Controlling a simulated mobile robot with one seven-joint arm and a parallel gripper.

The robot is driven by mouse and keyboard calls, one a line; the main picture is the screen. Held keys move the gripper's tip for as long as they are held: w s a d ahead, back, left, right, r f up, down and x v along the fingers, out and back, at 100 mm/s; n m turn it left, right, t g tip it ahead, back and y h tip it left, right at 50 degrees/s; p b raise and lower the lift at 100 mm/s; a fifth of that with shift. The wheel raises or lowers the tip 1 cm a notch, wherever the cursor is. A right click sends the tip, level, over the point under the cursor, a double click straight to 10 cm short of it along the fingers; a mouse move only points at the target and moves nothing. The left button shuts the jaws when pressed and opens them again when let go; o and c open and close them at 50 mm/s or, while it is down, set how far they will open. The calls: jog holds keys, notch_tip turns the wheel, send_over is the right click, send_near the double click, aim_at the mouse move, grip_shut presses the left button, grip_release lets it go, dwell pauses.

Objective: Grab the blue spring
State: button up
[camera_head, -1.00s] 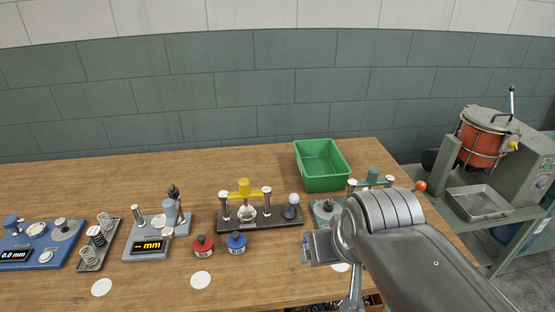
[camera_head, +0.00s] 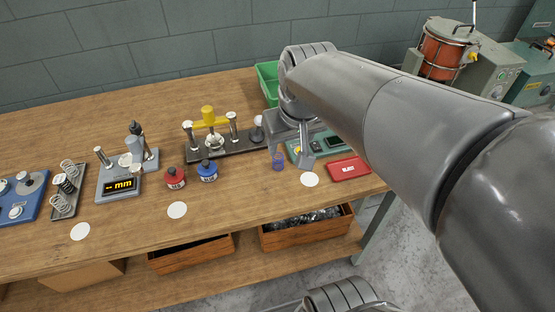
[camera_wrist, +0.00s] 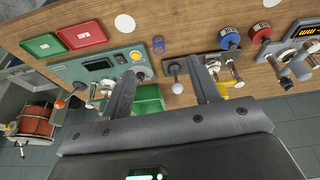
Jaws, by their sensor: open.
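The blue spring (camera_head: 278,158) stands on the wooden table in the head view, left of the green device and behind a white disc. It also shows in the wrist view (camera_wrist: 158,44), small, ahead of and between my two fingertips. My gripper (camera_wrist: 162,72) is open and empty, with its fingers spread wide and the spring beyond them, apart from both. In the head view my gripper (camera_head: 291,150) hangs close by the spring; my arm hides part of the green device.
A green device (camera_wrist: 103,66) and a red tray (camera_head: 348,168) stand to the right of the spring. A dark stand with a yellow bridge (camera_head: 210,121) is at its left. Red (camera_head: 174,179) and blue (camera_head: 208,171) knobs stand further left. A green bin (camera_head: 267,80) is behind.

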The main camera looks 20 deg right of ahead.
jog(key=w+f+g, duration=0.2)
jog(key=w+f, duration=0.2)
jog(key=w, duration=0.4)
jog(key=n+g, duration=0.1)
jog(key=g, duration=0.1)
send_near(278, 156)
jog(key=shift+s+a, duration=0.25)
jog(key=shift+a, duration=0.1)
jog(key=shift+w+f, duration=0.15)
jog(key=shift+f, duration=0.15)
notch_tip(278, 156, down, 5)
jog(key=shift+f, duration=0.1)
jog(key=shift+d+f, duration=0.2)
jog(key=shift+f, duration=1.1)
jog(key=shift+d+f, duration=0.15)
jog(key=shift+f, duration=1.2)
jog(key=shift+c, duration=0.5)
jog(key=c, duration=1)
jog(key=shift+o, duration=0.2)
jog(key=shift+r, duration=0.15)
